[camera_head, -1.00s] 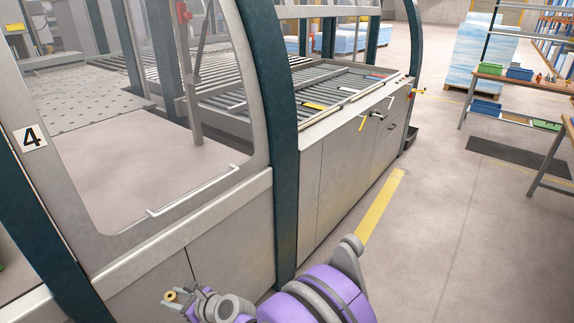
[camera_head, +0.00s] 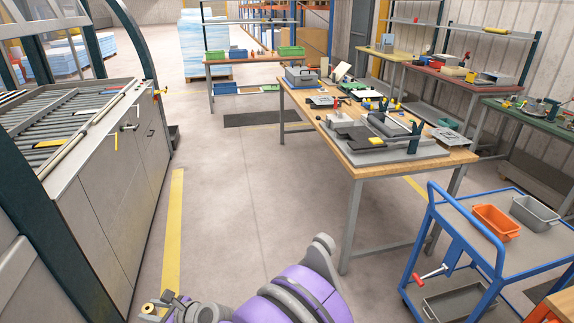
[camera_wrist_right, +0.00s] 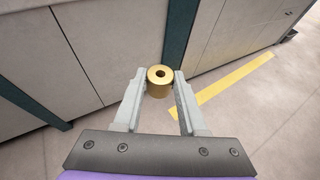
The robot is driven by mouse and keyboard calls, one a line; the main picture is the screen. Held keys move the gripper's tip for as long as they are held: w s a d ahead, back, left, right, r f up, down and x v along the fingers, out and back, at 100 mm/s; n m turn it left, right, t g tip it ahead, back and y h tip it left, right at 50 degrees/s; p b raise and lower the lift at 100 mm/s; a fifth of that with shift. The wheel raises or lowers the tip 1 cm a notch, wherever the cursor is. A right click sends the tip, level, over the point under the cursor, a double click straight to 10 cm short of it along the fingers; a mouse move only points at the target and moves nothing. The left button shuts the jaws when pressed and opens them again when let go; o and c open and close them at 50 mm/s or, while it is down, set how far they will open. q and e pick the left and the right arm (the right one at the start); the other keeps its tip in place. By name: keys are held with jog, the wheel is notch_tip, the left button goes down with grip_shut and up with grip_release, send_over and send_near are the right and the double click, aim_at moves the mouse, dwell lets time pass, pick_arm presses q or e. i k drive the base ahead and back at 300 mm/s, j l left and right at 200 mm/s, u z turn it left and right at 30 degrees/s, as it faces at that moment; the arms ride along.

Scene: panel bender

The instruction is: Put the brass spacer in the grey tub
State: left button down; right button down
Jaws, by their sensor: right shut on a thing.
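The brass spacer (camera_wrist_right: 159,82) is a short gold cylinder with a hole in its top. In the right wrist view it sits between the fingertips of my right gripper (camera_wrist_right: 160,92), which is shut on it and holds it in the air. In the head view the spacer (camera_head: 148,307) and the right gripper (camera_head: 162,309) show at the bottom left. A grey tub (camera_head: 535,214) stands on the blue cart at the right, apart from the gripper. Its inside looks empty. My left gripper is not in view.
An orange tub (camera_head: 496,222) stands left of the grey tub on the blue cart (camera_head: 462,215). A wooden workbench (camera_head: 345,152) with tools stands behind the cart. The panel bender (camera_head: 100,180) lines the left side. The floor (camera_head: 230,215) between is clear.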

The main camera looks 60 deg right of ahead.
aim_at(519, 216)
jog(key=z, duration=4.55)
jog(key=l+z, duration=0.1)
jog(key=z, duration=0.3)
jog(key=i+l+z, duration=0.1)
jog(key=z, duration=0.3)
jog(key=i+z, duration=0.15)
jog(key=z, duration=0.3)
jog(key=i+l, duration=0.15)
jog(key=i, duration=0.5)
jog(key=i+l, duration=0.15)
jog(key=i, duration=0.5)
jog(key=i+u, duration=0.15)
jog(key=i, duration=0.55)
jog(key=i+l+u, duration=0.1)
jog(key=i, duration=0.55)
jog(key=i+u, duration=0.4)
jog(key=i, duration=0.2)
jog(key=i+l+u, duration=0.2)
jog(key=i+u, duration=0.2)
jog(key=i, duration=0.15)
jog(key=i+u, duration=0.35)
jog(key=i, duration=0.25)
jog(key=i+u, duration=0.35)
jog(key=i, duration=0.3)
